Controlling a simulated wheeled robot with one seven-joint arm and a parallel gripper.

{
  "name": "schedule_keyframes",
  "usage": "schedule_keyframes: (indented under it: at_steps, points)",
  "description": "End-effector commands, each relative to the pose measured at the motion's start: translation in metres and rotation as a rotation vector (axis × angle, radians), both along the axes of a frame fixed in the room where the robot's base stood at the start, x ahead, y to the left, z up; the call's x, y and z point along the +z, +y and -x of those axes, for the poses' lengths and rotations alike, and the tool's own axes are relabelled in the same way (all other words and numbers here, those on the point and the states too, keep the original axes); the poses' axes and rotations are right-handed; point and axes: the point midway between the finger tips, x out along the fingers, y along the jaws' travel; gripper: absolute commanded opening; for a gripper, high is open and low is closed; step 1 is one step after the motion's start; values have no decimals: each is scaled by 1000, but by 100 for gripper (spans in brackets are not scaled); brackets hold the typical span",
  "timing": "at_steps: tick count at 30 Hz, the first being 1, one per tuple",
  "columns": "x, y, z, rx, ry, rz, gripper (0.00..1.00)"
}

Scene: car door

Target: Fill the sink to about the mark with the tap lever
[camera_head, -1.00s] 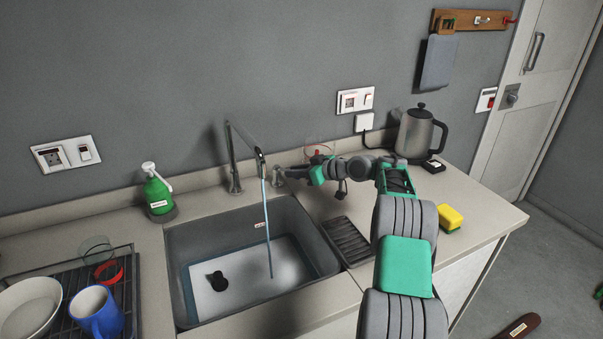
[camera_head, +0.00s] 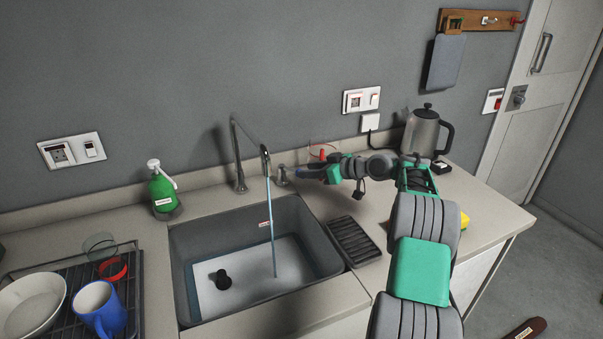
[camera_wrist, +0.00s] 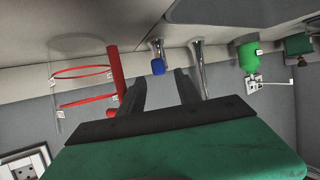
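The tap (camera_head: 240,160) stands behind the sink (camera_head: 345,262), and a thin stream of water (camera_head: 271,225) falls from its spout. Water lies in the sink; its exact level is hard to tell. A small white label (camera_head: 264,224) sits high on the sink's back wall. The tap lever (camera_head: 283,177) stands right of the tap; its blue tip (camera_wrist: 158,67) shows in the wrist view beyond and between my fingertips. My gripper (camera_head: 302,173) is just right of the lever. In the wrist view my gripper (camera_wrist: 157,82) is open, its fingers apart and empty.
A clear jug with red rings (camera_wrist: 85,72) stands close beside my gripper. A black plug (camera_head: 223,279) is in the sink. A green soap bottle (camera_head: 161,192), a dish rack with a blue mug (camera_head: 97,309), a kettle (camera_head: 422,135) and a drain tray (camera_head: 353,240) surround it.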

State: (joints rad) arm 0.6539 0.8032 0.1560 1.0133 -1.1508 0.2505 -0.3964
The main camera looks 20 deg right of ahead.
Motion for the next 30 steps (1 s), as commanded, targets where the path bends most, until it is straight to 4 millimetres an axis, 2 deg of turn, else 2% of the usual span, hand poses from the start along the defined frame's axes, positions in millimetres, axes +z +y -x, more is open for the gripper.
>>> schedule_keyframes:
  at_steps: [3,6,14,17,19,20,23,25,27,29,30]
  points:
    - [7,-13,17,-1,-1,1,40]
    - [12,-18,25,0,-1,1,40]
    - [14,-19,27,2,0,0,40]
    - [15,-15,27,1,7,3,32]
    - [19,-6,27,-5,29,13,26]
    - [21,1,27,-9,47,18,24]
    - [32,42,37,-43,152,56,15]
    - [36,79,60,-89,258,91,10]
    - [36,113,95,-145,370,127,4]
    - [31,137,134,-200,462,157,0]
    - [26,150,163,-239,522,177,0]
